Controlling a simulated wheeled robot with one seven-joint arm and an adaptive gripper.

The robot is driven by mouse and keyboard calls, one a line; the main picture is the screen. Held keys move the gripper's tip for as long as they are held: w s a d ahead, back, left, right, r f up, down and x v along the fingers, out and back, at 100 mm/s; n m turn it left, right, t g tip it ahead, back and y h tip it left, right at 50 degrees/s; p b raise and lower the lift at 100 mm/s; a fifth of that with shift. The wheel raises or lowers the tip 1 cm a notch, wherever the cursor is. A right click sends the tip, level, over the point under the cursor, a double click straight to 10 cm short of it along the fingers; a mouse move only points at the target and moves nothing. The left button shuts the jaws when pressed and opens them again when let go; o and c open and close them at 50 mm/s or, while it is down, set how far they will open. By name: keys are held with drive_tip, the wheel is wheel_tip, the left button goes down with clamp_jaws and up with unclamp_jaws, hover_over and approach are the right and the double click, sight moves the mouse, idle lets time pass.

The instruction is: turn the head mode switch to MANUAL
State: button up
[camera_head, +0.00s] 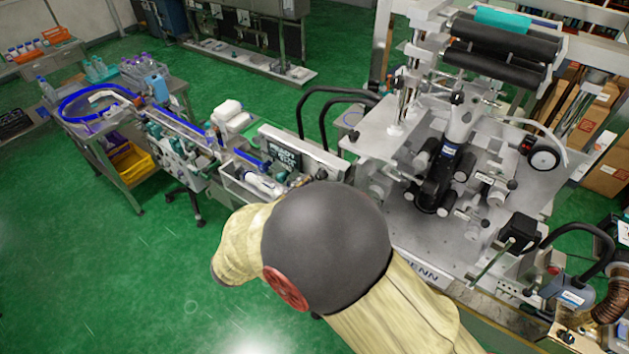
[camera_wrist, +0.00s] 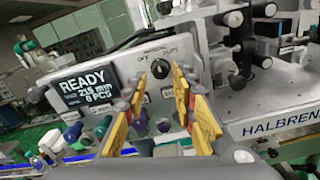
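The head mode switch is a small dark round knob (camera_wrist: 160,68) on the grey control panel (camera_wrist: 205,72) in the wrist view. The labels OFF, MANUAL and AUTO run in an arc above it; which one it points to is too small to tell. My gripper (camera_wrist: 160,76) is open, its two yellow fingers reaching toward the panel. In the picture the knob lies between the fingertips; whether they surround or touch it I cannot tell. In the head view the panel (camera_head: 318,148) shows above my arm's dark joint, and my gripper is hidden.
A dark display (camera_wrist: 82,85) reading READY sits left of the knob. Another black knob (camera_wrist: 237,82) is on the right. Purple knobs (camera_wrist: 140,124) show low between the fingers. The machine (camera_head: 400,215) with rollers stands to the right, and a conveyor (camera_head: 170,118) runs left.

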drive_tip(key=v, duration=0.8)
drive_tip(key=shift+s+a, duration=0.25)
drive_tip(key=shift+s, duration=0.1)
